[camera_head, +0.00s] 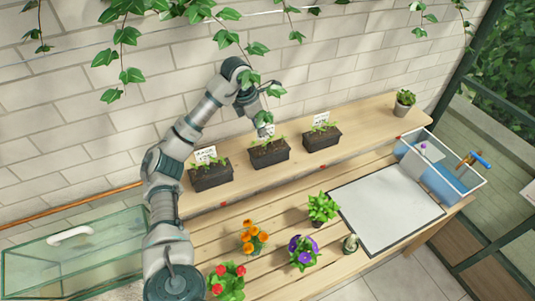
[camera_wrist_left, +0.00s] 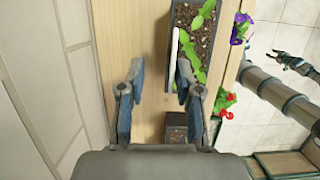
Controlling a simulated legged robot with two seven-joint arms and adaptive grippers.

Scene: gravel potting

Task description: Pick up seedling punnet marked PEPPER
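Three dark seedling punnets with white tags stand on the raised back shelf: left (camera_head: 211,178), middle (camera_head: 269,155) and right (camera_head: 322,139). The tag lettering is too small to read, so I cannot tell which is PEPPER. My left gripper (camera_head: 267,106) is above and behind the middle punnet, partly hidden by ivy. In the left wrist view its fingers (camera_wrist_left: 160,72) are apart with nothing held. A punnet (camera_wrist_left: 200,38) lies ahead, towards the right finger, its tag seen edge-on.
A brick wall (camera_head: 60,115) with hanging ivy stands close behind the shelf. A small potted plant (camera_head: 404,102) is at the shelf's right end. Flower pots, a pale mat (camera_head: 385,208) and a blue-white bin (camera_head: 437,170) are on the lower bench. A glass tank (camera_head: 75,260) is at left.

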